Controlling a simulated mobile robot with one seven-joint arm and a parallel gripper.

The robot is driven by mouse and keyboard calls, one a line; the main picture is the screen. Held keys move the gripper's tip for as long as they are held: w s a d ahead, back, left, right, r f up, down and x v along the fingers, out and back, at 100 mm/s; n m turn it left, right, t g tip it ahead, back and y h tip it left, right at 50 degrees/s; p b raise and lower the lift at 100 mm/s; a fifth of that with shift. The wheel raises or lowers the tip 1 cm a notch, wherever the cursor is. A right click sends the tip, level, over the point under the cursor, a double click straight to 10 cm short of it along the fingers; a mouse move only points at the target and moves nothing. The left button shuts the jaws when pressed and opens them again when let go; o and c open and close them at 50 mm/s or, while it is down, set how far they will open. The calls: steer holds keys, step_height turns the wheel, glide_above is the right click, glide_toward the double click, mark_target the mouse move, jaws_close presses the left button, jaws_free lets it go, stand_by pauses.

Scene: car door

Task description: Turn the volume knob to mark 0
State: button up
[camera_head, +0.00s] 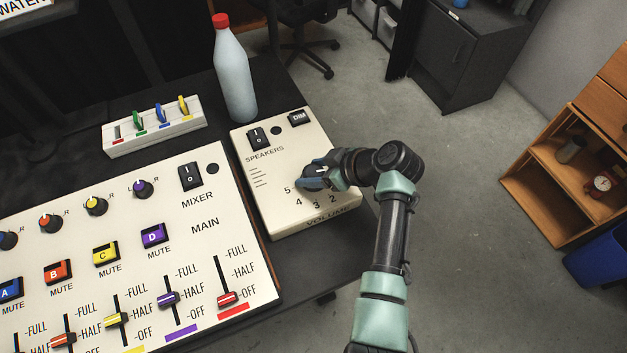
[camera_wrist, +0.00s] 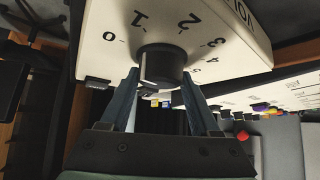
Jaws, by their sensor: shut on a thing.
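The dark round volume knob (camera_head: 313,183) sits on the cream speaker box, partly covered by my gripper (camera_head: 322,170). In the wrist view the knob (camera_wrist: 162,62) is between the two fingers of my gripper (camera_wrist: 160,78), which are shut on its sides. Marks 0, 1, 2, 3, 4 and 5 are printed around it. In the wrist view mark 0 (camera_wrist: 109,37) is at the upper left of the knob and mark 2 (camera_wrist: 187,21) at the upper right. I cannot tell which mark the knob's pointer faces.
The speaker box (camera_head: 250,180) also carries a rocker switch (camera_head: 258,138) and a DIM button (camera_head: 299,118). A mixer panel (camera_head: 215,225) with sliders lies to its left. A bottle with a red cap (camera_head: 235,75) and a small switch box (camera_head: 155,135) stand behind. Open floor is at right.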

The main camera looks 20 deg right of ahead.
steer(key=shift+f+n+g+y+b, duration=0.15)
steer(key=shift+n+g+y+b, duration=0.5)
steer(key=shift+n+b, duration=0.75)
steer(key=shift+b, duration=0.3)
steer(key=o, duration=1.4)
steer(key=shift+c, duration=0.2)
steer(key=shift+d+r, duration=0.1)
steer(key=shift+r, duration=0.1)
steer(key=v, duration=1.2)
steer(key=shift+s+d+r+p, duration=0.15)
steer(key=shift+s+d+p, duration=0.05)
steer(key=shift+d+p, duration=0.1)
